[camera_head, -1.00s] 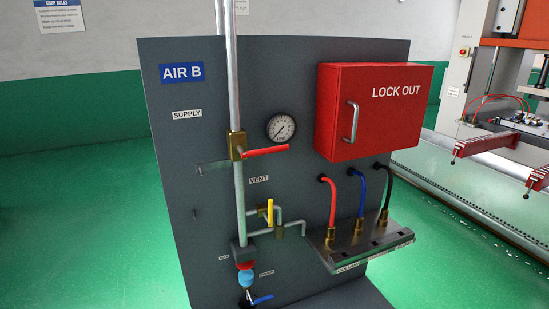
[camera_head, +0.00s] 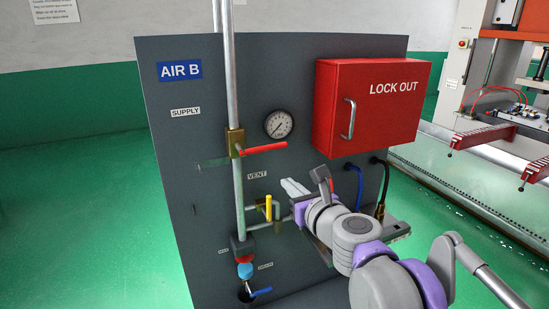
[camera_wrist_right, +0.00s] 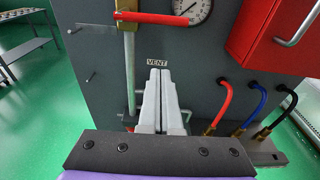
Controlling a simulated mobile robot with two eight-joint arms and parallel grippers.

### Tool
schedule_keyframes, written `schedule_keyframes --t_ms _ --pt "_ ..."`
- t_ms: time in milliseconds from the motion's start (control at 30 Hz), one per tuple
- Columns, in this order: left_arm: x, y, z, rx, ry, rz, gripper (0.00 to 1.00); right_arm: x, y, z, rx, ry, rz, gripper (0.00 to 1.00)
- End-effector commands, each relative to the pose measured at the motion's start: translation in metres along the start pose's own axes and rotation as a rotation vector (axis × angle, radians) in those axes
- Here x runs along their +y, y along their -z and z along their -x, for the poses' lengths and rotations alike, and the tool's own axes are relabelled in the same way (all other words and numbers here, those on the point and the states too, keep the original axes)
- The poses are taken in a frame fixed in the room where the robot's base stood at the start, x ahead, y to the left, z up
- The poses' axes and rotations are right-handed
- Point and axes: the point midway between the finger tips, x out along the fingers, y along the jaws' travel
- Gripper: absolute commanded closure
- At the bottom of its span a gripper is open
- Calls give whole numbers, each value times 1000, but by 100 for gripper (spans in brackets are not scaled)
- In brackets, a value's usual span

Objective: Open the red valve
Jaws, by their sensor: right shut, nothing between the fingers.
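The red valve handle (camera_head: 266,148) sticks out level to the right from a brass valve body (camera_head: 235,142) on the vertical supply pipe. It lies across the pipe. In the right wrist view the red handle (camera_wrist_right: 165,18) crosses the top, beyond my fingertips. My right gripper (camera_head: 287,184) is shut and empty, below and a little right of the handle, apart from it. Its pale fingers (camera_wrist_right: 159,75) are together and point up toward the VENT label. My left gripper is not in view.
A yellow vent handle (camera_head: 268,208) sits just left of my right gripper. A gauge (camera_head: 279,124) and a red LOCK OUT box (camera_head: 375,110) are above it. Hoses (camera_wrist_right: 223,108) rise at the right. A blue handle (camera_head: 261,292) is low on the pipe.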

Motion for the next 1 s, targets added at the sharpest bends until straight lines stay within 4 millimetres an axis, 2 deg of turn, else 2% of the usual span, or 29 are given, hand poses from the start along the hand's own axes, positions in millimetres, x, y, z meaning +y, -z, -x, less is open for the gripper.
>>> schedule_keyframes --t_ms 167,333,800,900,1000 --pt "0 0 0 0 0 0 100 0 0 -1 0 -1 3 100" --pt "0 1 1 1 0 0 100 0 0 -15 0 -2 4 100" --pt "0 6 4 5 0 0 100 0 0 -104 0 -1 6 100" --pt "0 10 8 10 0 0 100 0 -20 -94 -1 -1 6 100" --pt "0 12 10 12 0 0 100 0 -30 -90 -1 -1 6 100"
